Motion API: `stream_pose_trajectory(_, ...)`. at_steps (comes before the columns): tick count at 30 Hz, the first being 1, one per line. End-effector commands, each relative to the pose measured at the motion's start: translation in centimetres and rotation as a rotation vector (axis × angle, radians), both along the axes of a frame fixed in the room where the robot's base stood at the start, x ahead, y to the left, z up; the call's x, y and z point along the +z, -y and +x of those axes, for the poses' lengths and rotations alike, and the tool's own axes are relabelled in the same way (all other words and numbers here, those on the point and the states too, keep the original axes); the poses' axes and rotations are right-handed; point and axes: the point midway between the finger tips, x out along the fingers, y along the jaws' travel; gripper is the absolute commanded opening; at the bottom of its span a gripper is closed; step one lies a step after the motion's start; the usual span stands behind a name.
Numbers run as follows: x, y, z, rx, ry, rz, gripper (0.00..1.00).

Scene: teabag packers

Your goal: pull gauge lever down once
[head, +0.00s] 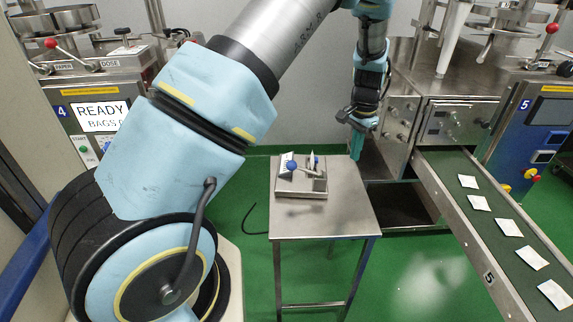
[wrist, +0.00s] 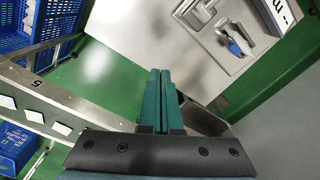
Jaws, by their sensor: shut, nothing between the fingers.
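The gauge (head: 313,187) is a small steel device near the far end of the steel table (head: 340,215). Its lever has a blue knob (head: 291,165) and stands at the left of the gauge. In the wrist view the knob (wrist: 234,48) and the gauge (wrist: 205,14) lie at the upper right. My gripper (head: 356,150) is above the table's far right corner, to the right of the gauge and apart from it. Its green fingers (wrist: 160,72) are pressed together with nothing between them.
A conveyor (head: 478,215) carrying several white teabags runs along the right. Packer 4 (head: 55,95), its screen reading READY, stands at the left, packer 5 (head: 540,105) at the right. Blue crates (wrist: 50,40) show in the wrist view. The table's front half is clear.

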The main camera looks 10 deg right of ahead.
Motion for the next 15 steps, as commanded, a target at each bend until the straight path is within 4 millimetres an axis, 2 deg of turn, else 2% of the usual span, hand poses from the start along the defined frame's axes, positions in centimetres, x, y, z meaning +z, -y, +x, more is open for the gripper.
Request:
stream_pose_trajectory(5, -0.4, 0.0, 0.0, 0.000, 0.000, 0.000, 0.00)
stream_pose_trajectory(15, -2.4, 0.0, 0.0, 0.001, -0.001, 0.001, 0.00)
